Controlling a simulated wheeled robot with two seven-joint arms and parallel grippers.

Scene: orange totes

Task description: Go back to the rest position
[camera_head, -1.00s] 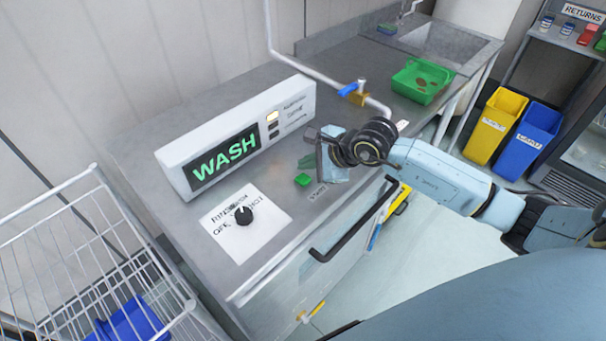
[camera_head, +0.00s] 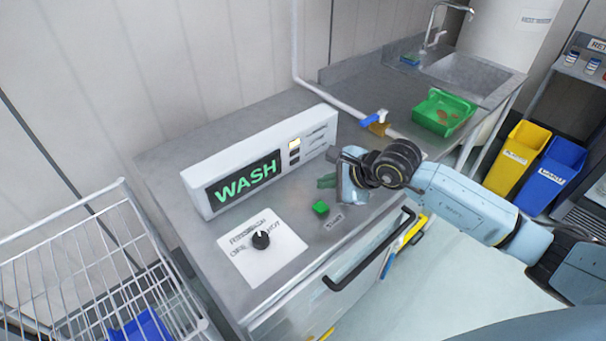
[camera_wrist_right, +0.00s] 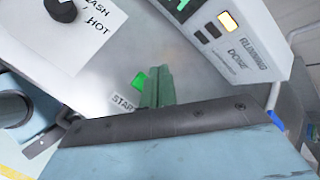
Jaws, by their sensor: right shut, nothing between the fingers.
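My right gripper (camera_head: 328,181) is above the steel counter, just right of the green start button (camera_head: 320,208). Its green fingers are shut with nothing between them. In the right wrist view the fingers (camera_wrist_right: 158,88) point at the counter beside the green button (camera_wrist_right: 140,81) and its START label. They look apart from the button, though the exact height is hard to tell. My left gripper is not in view.
The white display box (camera_head: 200,190) reading WASH stands behind, and the black dial (camera_head: 261,240) sits on a white plate. A black door handle (camera_head: 370,255) runs along the front. A wire rack (camera_head: 90,262) is at left. A green bin (camera_head: 443,112), blue-handled valve (camera_head: 375,119) and sink lie beyond.

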